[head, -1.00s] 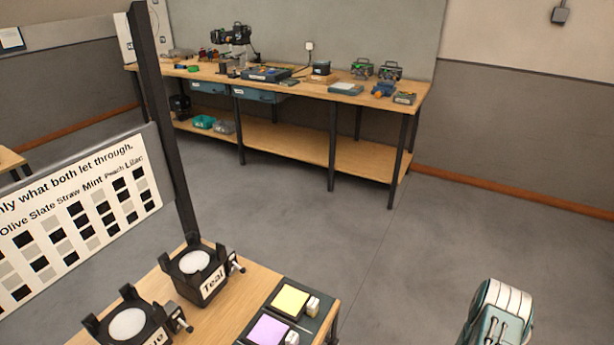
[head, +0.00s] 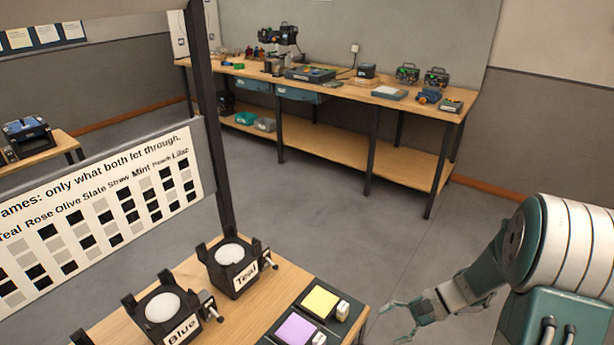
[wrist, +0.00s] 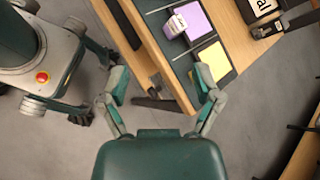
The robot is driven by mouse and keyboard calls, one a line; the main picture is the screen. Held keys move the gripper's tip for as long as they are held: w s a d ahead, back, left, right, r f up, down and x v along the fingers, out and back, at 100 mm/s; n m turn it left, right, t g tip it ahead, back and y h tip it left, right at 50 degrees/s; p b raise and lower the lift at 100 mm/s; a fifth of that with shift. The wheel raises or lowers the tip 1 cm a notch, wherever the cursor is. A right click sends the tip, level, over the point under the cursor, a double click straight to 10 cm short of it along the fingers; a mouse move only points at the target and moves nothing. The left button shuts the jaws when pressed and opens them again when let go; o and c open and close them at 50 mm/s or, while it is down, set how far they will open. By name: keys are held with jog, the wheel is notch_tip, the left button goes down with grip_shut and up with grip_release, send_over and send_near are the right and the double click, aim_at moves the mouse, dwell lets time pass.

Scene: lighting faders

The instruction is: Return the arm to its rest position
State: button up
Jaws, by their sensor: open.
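My gripper (head: 400,320) is open and empty in the head view, beside the right end of the wooden table (head: 262,292). My arm reaches in from the right edge, bent at the elbow. In the wrist view my gripper (wrist: 163,98) has its two fingers spread wide. Between and beyond them show the table's edge, the yellow square (wrist: 213,62) and the lilac square (wrist: 192,20). Nothing is between the fingers. My own body shows at the left of the wrist view.
Black holders labelled Teal (head: 235,268) and Blue (head: 170,310) stand on the table. A dark tray (head: 318,327) holds the yellow and lilac squares at the table's right edge. A chart board (head: 95,215) stands at left. A long workbench (head: 340,105) is behind. Open floor lies between.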

jog(key=s+a+r+n+t+h, duration=0.1)
jog(key=s+r+n+t+h, duration=0.2)
jog(key=r, duration=0.7)
jog(key=s+a+r+n+t+h, duration=0.1)
jog(key=s+r+n+t+h, duration=0.2)
jog(key=s+r+n+h, duration=0.5)
jog(key=s+r, duration=0.2)
jog(key=s, duration=0.1)
jog(key=shift+a+r+t, duration=0.3)
jog(key=shift+a, duration=0.1)
